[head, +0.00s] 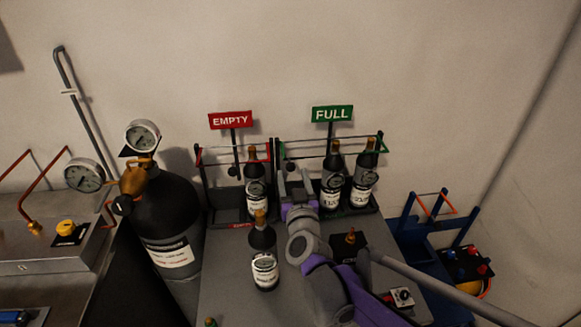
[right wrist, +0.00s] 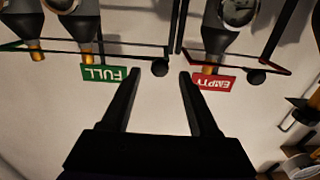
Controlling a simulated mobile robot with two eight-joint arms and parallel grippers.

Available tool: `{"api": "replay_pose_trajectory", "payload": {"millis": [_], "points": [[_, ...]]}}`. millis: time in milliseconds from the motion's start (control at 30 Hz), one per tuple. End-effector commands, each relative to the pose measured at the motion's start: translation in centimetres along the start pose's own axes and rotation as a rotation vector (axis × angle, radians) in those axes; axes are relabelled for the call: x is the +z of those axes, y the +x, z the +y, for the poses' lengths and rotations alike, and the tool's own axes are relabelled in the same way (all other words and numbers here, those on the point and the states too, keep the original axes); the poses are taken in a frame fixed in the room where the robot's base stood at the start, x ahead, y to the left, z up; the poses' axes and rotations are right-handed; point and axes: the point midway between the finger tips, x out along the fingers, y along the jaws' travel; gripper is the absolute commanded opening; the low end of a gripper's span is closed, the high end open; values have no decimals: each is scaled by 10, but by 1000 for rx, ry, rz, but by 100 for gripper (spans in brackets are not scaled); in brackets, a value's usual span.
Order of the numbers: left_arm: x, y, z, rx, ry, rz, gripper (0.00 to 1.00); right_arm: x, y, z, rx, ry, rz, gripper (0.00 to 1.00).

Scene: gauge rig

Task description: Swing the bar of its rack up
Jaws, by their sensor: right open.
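The FULL rack (head: 372,208) stands at the back of the bench under a green FULL sign (head: 332,113), with two dark bottles (head: 332,178) in it. Its green bar (right wrist: 12,46) crosses at the bottle necks and carries a black ball knob (right wrist: 160,68). The EMPTY rack (head: 212,214) beside it, under a red sign (head: 230,119), has a red bar and one bottle (head: 255,185). My right gripper (right wrist: 161,76) is open. In the right wrist view the green bar's knob appears between its fingertips; I cannot tell the depth. My arm hides part of the FULL rack. My left gripper is not in view.
A loose bottle (head: 264,258) stands on the bench in front of the racks. A large black cylinder with gauges (head: 170,215) stands at left. A small valve block (head: 349,241) and blue carts (head: 435,240) lie to the right of my arm.

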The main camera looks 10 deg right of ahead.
Motion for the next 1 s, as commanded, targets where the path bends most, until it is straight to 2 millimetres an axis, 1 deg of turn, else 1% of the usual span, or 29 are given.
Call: {"api": "replay_pose_trajectory", "payload": {"millis": [33,100,233,400,633,667,700,767,900,967,1000], "points": [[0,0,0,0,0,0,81,0,10,1,2,0,0,61],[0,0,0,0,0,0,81,0,21,1,2,0,0,61],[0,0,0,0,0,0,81,0,36,0,1,0,0,61],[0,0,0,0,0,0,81,0,44,0,0,0,0,61],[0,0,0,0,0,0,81,0,44,0,0,0,0,61],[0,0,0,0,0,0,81,0,44,0,0,0,0,57],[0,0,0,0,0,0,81,0,44,0,0,0,0,50],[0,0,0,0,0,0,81,0,44,0,0,0,0,39],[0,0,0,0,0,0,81,0,44,0,0,0,0,14],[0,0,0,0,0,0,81,0,44,0,0,0,0,3],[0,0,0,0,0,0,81,0,44,0,0,0,0,0]]}}
